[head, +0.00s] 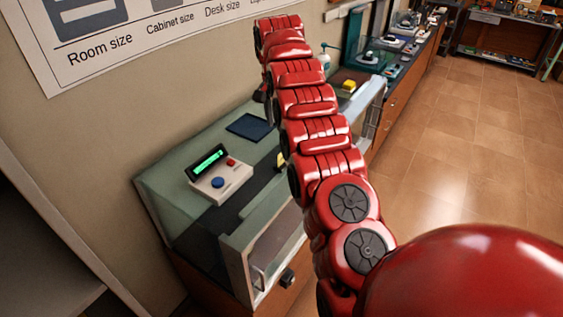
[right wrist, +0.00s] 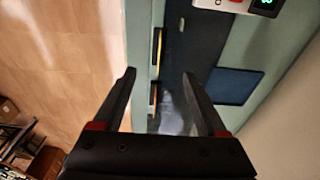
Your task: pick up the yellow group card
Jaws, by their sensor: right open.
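A small yellow piece (head: 281,160), possibly the yellow group card, shows on the dark strip of the counter, partly hidden by my right arm. In the right wrist view, a narrow yellow edge (right wrist: 153,95) shows between and beyond the fingers, and a small pale yellow piece (right wrist: 182,24) lies on the dark strip. I cannot tell which of these is the card. My right gripper (right wrist: 159,75) is open and empty, above the counter's front edge. In the head view its fingers are not clear. My left gripper is not in view.
A cream device (head: 220,183) with a green display and red and blue buttons stands on the counter. A dark blue pad (head: 249,126) lies behind it, by the wall. A yellow block (head: 349,86) sits farther along. The tiled floor (head: 480,130) at right is clear.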

